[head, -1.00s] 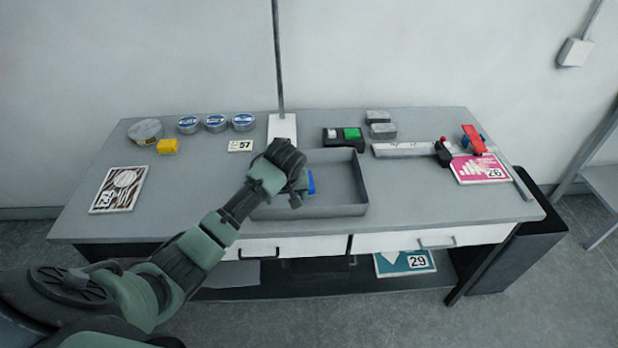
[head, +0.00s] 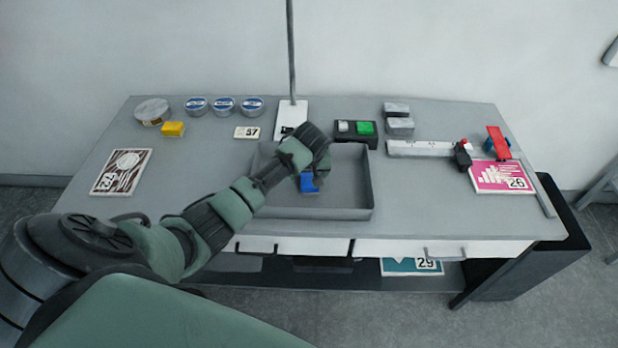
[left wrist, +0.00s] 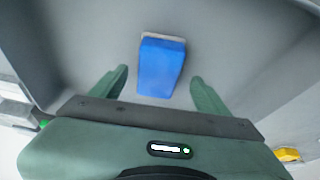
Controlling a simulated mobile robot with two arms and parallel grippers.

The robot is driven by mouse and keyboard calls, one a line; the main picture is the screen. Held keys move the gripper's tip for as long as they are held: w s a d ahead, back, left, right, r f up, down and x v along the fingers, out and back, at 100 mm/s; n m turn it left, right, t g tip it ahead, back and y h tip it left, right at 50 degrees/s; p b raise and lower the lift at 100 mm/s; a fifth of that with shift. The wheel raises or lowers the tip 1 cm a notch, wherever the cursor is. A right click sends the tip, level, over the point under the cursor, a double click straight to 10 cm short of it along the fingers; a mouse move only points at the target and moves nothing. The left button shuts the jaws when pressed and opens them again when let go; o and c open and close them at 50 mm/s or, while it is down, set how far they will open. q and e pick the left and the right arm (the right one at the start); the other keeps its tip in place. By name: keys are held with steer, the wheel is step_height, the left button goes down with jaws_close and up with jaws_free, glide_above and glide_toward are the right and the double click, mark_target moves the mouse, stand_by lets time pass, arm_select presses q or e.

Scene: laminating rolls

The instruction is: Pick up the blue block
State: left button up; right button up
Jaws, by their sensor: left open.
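The blue block (head: 309,183) lies in the grey tray (head: 350,213) at the middle of the table, partly hidden by my left gripper in the head view. In the left wrist view the blue block (left wrist: 161,68) shows ahead of my left gripper (left wrist: 158,85), roughly centred between its two fingers, with a pale strip at its far end. The fingers are apart and do not touch the block. In the head view my left gripper (head: 322,172) is over the tray. My right gripper is not in view.
A yellow block (head: 173,129) and several round tins (head: 225,106) stand at the back left. A box with a green button (head: 366,128) is behind the tray. A thin post (head: 291,60) rises behind it. A paper trimmer (head: 420,148) and pink card (head: 490,177) lie right.

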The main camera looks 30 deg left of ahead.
mark_target(309, 176)
arm_select(q)
steer(key=x, duration=0.3)
steer(key=shift+w+r, duration=0.1)
steer(key=shift+w, duration=0.15)
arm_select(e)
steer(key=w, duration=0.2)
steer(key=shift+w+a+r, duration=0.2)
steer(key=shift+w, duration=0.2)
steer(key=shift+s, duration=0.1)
arm_select(q)
steer(key=c, duration=1.5)
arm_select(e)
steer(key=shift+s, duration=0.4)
